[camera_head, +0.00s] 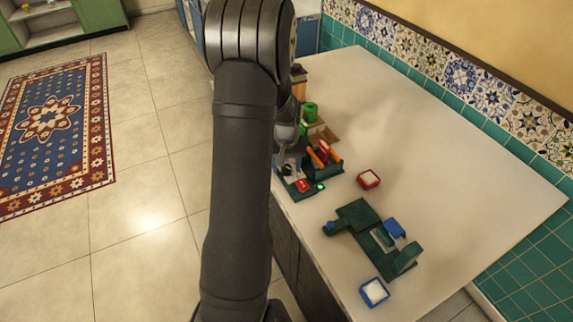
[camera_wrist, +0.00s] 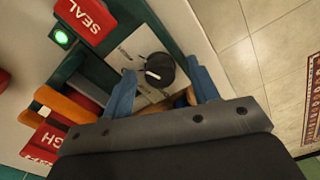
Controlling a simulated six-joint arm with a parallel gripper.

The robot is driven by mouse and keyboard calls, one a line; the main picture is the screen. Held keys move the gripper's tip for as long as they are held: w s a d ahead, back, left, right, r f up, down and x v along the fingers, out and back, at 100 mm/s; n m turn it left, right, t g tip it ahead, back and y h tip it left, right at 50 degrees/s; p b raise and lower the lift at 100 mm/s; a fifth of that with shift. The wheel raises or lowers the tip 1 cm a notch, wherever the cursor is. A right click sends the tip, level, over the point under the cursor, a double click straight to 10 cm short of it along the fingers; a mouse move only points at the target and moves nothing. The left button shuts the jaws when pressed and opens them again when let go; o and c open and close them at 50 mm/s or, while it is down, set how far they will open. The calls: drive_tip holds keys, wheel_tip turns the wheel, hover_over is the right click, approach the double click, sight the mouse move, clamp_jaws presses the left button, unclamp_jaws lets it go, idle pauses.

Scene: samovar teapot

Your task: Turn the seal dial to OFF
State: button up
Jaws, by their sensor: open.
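The seal dial (camera_wrist: 160,70) is a round black knob with a white pointer mark, set on a pale label plate (camera_wrist: 128,52) in a dark green panel. The small lettering on the plate is too blurred to read surely, so I cannot tell the setting. My gripper (camera_wrist: 163,76) is open, its two blue fingers on either side of the dial in the wrist view. I cannot tell whether they touch it. A red SEAL block (camera_wrist: 85,18) and a lit green lamp (camera_wrist: 61,37) are beside the plate. In the head view, my arm partly hides this panel.
Orange and red levers (camera_wrist: 66,103) stand close to my gripper. In the head view, a red-rimmed box (camera_head: 368,179), a green fixture with blue parts (camera_head: 352,217) and a blue-rimmed box (camera_head: 374,292) are on the white counter (camera_head: 450,160). A green canister (camera_head: 310,111) stands behind. The counter's right side is clear.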

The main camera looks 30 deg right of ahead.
drive_tip(key=c, duration=1)
drive_tip(key=shift+n, duration=0.4)
drive_tip(key=n, duration=0.6)
drive_tip(key=shift+n, duration=0.3)
drive_tip(key=n, duration=0.6)
drive_tip(key=shift+r+n, duration=0.1)
drive_tip(key=shift+n, duration=0.2)
drive_tip(key=o, duration=1)
